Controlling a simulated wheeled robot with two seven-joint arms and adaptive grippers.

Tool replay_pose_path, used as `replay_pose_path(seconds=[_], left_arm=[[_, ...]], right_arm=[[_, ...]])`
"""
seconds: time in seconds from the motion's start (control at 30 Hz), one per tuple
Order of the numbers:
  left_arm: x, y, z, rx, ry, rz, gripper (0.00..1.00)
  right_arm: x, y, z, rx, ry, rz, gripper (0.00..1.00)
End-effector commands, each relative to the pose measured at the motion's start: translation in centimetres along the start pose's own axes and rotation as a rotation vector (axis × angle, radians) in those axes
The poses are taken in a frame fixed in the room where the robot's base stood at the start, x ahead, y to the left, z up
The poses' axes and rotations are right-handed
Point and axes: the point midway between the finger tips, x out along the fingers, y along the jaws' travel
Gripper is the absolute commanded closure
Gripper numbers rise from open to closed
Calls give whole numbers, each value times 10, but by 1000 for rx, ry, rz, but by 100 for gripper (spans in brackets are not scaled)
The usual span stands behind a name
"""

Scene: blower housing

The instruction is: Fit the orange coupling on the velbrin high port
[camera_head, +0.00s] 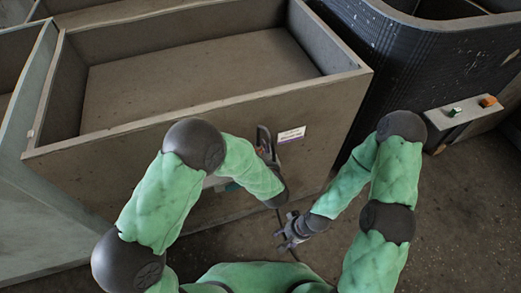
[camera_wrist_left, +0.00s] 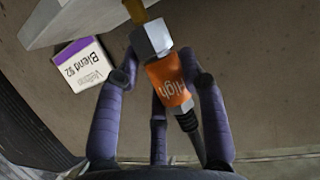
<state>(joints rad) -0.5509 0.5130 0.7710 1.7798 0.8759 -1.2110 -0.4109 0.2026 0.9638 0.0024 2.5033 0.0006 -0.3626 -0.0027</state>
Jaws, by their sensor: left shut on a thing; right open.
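The orange coupling (camera_wrist_left: 168,83), marked "High", has a silver hex nut (camera_wrist_left: 152,38) at its upper end and a dark hose (camera_wrist_left: 188,122) at its lower end. My left gripper (camera_wrist_left: 163,75) is shut around the orange body. A brass fitting (camera_wrist_left: 133,10) shows at the top edge, in line with the nut; I cannot tell whether they are joined or only close. In the head view, my left gripper (camera_head: 264,143) is at the front wall of a large box, and its forearm partly hides that area. My right gripper (camera_head: 290,232) is open and empty, lower down near the hanging hose.
The large open grey-brown box (camera_head: 215,110) fills the left. A dark ribbed housing (camera_head: 420,65) and a button box (camera_head: 466,118) stand right.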

Motion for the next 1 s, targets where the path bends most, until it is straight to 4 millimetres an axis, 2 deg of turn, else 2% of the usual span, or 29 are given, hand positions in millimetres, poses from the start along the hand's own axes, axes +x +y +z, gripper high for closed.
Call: replay_pose_path(seconds=[0.97,1.0], left_arm=[[8,0,19,0,1,0,100],[8,0,19,-1,2,0,57]], right_arm=[[13,5,0,0,0,0,44],[13,5,0,0,0,0,44]])
